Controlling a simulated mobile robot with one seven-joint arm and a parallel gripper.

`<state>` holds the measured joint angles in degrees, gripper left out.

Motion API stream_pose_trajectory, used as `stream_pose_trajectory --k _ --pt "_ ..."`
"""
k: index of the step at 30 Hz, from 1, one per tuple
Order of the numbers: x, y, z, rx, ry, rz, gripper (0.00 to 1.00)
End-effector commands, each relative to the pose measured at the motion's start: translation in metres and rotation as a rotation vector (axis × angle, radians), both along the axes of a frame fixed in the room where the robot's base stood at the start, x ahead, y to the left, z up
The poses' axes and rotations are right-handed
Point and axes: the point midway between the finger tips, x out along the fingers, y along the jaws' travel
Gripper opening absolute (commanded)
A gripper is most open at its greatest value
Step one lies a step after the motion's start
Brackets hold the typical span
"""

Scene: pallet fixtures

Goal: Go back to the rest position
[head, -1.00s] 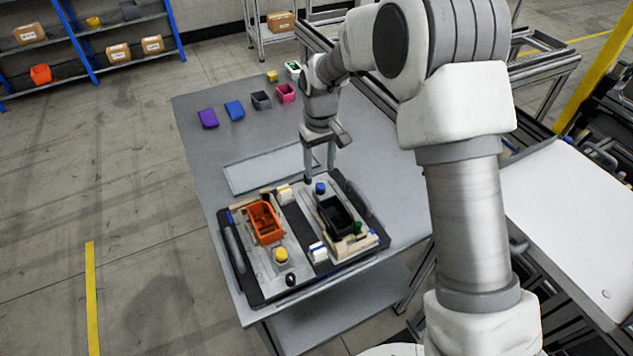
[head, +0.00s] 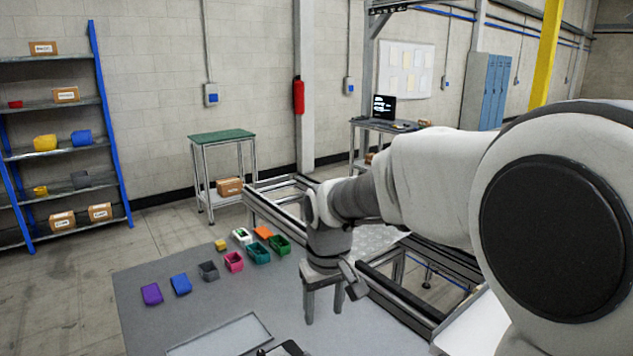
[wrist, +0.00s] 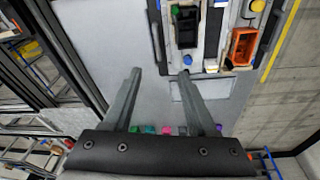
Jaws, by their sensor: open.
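My gripper (head: 323,303) hangs over the grey table (head: 150,325), with its two fingers apart and nothing between them. In the wrist view the open fingers (wrist: 160,78) point toward the pallet fixture (wrist: 211,30). That fixture holds a black bin (wrist: 187,27) and an orange bin (wrist: 243,46), both apart from the fingers. In the head view only a dark piece of the fixture shows at the bottom edge.
A row of small coloured bins, including purple (head: 152,294), blue (head: 181,284) and pink (head: 234,261), stands on the table left of my gripper. A metal frame (head: 400,300) is to the right. A shelf rack (head: 60,105) stands at the far left.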

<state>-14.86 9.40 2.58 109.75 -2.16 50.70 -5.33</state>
Motion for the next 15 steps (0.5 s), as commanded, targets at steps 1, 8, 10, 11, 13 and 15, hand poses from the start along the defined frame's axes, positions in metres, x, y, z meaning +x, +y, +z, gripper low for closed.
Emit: stream_pose_trajectory --k 1,8,10,11,13,15 --pt "-0.010 -0.012 0.013 0.006 -0.022 -0.027 0.57" --pt "-0.059 -0.055 0.052 0.032 -0.099 -0.132 0.57" --pt "-0.075 -0.066 0.060 0.040 -0.123 -0.165 0.57" --pt "-0.082 -0.071 0.063 0.044 -0.133 -0.178 0.57" --pt "-0.099 -0.081 0.069 0.052 -0.157 -0.209 0.57" --pt "-0.116 -0.091 0.073 0.061 -0.181 -0.242 0.57"
